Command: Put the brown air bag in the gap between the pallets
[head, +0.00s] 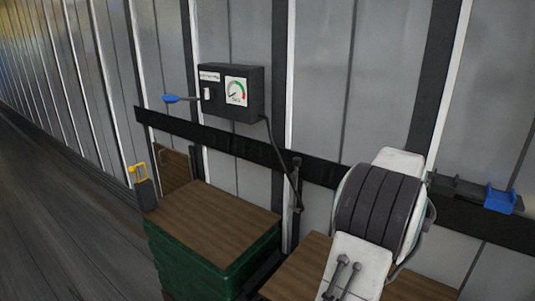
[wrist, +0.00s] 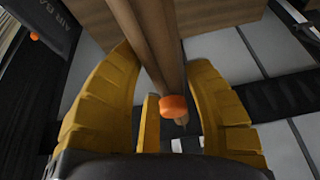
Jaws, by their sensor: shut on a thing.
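In the wrist view my gripper (wrist: 162,62) has its yellow fingers closed around a narrow brown upright piece, the brown air bag (wrist: 150,40). An orange cap (wrist: 173,105) shows on the bag near the fingers. The bag's far end is out of the picture. In the head view my arm stands at the right, and the gripper and bag cannot be made out. One pallet load (head: 215,215), green-sided with a brown top, stands at the lower middle. Another brown-topped load (head: 300,265) is partly hidden behind my arm. A dark narrow gap (head: 268,272) lies between them.
A black gauge box (head: 232,92) with a blue-tipped lever hangs on the ribbed wall, its cable running down. A dark rail (head: 240,143) crosses the wall. A blue item (head: 500,200) sits on the rail at right. The floor at left is clear.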

